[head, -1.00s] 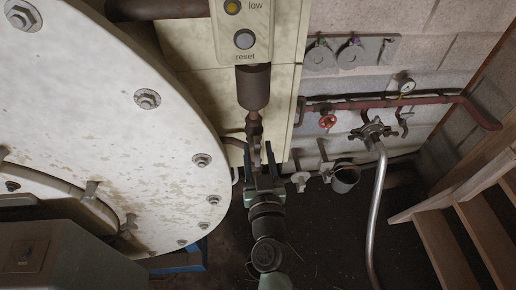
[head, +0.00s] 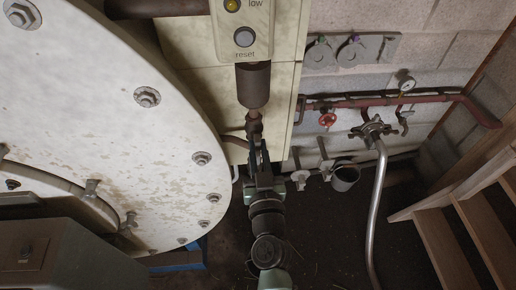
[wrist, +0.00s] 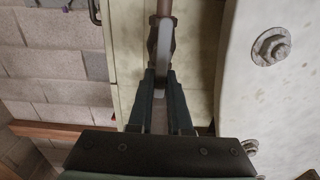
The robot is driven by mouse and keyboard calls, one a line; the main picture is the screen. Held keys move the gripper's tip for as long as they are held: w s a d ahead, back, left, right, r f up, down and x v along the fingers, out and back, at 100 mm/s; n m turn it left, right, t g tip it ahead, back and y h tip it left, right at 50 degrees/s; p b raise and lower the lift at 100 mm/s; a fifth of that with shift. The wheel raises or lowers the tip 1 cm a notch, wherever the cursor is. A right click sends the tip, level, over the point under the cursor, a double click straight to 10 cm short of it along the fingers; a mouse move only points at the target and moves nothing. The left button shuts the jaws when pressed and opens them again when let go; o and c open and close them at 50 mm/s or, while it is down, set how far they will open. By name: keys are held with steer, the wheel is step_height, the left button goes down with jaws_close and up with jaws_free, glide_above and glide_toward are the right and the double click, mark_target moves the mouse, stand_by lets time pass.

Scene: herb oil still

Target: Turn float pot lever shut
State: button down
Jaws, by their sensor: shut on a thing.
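The float pot (head: 253,86) is a dark brown upright cylinder below the control box in the head view. A pipe and valve (head: 254,125) hang under it. The lever (wrist: 164,42) is a flat grey bar in the wrist view, running down between the fingers from a brown fitting (wrist: 164,8). My gripper (head: 258,150) is below the valve in the head view. In the wrist view my gripper (wrist: 161,82) is shut on the lever, with one dark finger on each side. The fingers hide much of the lever in the head view.
The control box (head: 242,30) has a yellow lamp and a reset button. A large pale bolted drum (head: 110,110) stands close on the left. A red handwheel (head: 327,119), a metal cup (head: 345,177), a hose (head: 378,210) and wooden steps (head: 450,235) are to the right.

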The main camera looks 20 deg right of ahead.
steer(key=shift+s+d+f+m+b, duration=0.1)
steer(key=shift+d+f+m+b, duration=0.35)
steer(key=shift+m, duration=2.55)
steer(key=shift+s+d+f+m+b, duration=0.25)
steer(key=shift+m+b, duration=0.35)
steer(key=shift+m, duration=2.4)
steer(key=shift+d+f+m+b, duration=0.35)
steer(key=shift+f+m+b, duration=0.15)
steer(key=shift+m, duration=2.5)
steer(key=c, duration=0.8)
jaws_free()
steer(key=shift+c, duration=0.2)
